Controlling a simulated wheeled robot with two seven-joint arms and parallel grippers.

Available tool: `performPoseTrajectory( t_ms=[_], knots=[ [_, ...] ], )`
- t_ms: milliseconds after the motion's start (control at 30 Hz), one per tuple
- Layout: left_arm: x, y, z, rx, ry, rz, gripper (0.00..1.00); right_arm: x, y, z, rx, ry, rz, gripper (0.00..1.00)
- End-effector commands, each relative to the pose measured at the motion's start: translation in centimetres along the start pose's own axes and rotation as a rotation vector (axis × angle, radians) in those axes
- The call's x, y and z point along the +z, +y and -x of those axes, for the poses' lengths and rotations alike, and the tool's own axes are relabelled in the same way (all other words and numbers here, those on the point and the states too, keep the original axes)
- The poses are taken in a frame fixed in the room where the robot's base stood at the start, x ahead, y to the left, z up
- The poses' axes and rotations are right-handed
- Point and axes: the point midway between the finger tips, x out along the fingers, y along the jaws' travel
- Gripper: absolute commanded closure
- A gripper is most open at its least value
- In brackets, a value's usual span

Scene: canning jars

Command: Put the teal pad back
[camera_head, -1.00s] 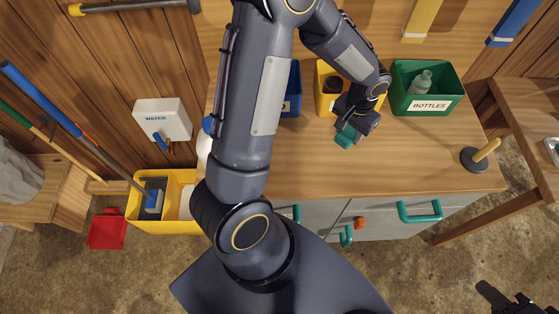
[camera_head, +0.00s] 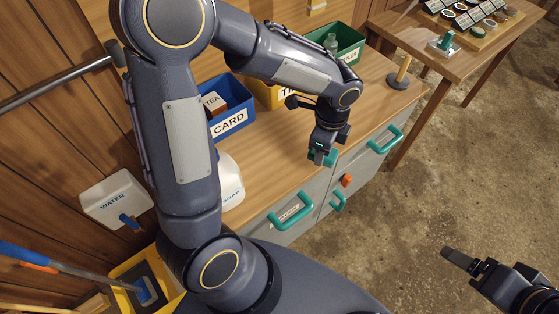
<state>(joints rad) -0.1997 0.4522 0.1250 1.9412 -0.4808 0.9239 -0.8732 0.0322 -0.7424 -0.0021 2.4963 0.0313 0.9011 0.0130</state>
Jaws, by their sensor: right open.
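My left gripper (camera_head: 321,155) is at the end of the large arm crossing the view, above the front edge of the wooden counter (camera_head: 275,165). A small teal piece, which looks like the teal pad (camera_head: 330,158), is between its dark fingers; the fingers hide much of it. My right gripper (camera_head: 466,264) is at the lower right, open and empty over the bare floor. Another small teal item (camera_head: 446,40) on a pale base stands on the side table at the upper right; I cannot tell exactly what it is.
A blue CARD bin (camera_head: 230,122), a yellow bin (camera_head: 268,93) and a green bin (camera_head: 346,42) stand along the counter's back. A wooden-handled tool (camera_head: 400,75) stands at its right end. Teal drawer handles (camera_head: 290,212) stick out in front. The side table (camera_head: 425,25) holds a tray of round items.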

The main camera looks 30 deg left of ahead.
Motion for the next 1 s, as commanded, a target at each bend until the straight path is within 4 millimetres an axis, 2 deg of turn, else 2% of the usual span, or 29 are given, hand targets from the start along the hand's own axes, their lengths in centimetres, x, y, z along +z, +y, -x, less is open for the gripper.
performPoseTrajectory(
  t_ms=[100, 200, 367, 467, 767, 900, 1000],
  knots=[
    [-0.8, 0.9, 0.9, -0.003, -0.003, -0.215, 0.77, 0.1, 0.1, -0.1, 0.0, 0.0, 0.0, 0.21],
    [-1.3, 1.4, 1.4, -0.003, -0.006, -0.343, 0.77, 0.1, 0.1, -0.2, 0.0, 0.0, 0.0, 0.21],
    [-1.1, 1.7, 1.6, -0.001, -0.009, -0.438, 0.77, 0.1, 0.1, -0.1, 0.0, 0.0, 0.0, 0.21],
    [0.3, 1.5, 1.1, 0.002, -0.01, -0.447, 0.77, -0.1, -0.1, 0.1, 0.0, 0.0, 0.0, 0.21],
    [7.5, 0.2, -2.0, 0.003, -0.01, -0.441, 0.77, -0.7, -0.6, 1.4, 0.0, 0.0, 0.0, 0.21],
    [9.7, -0.1, -4.9, 0.005, -0.009, -0.446, 0.77, -0.7, -0.7, 1.4, 0.0, 0.0, 0.0, 0.21],
    [10.7, -0.4, -6.2, 0.003, -0.008, -0.447, 0.77, -0.8, -0.7, 1.5, 0.0, 0.0, 0.0, 0.21]
  ],
)
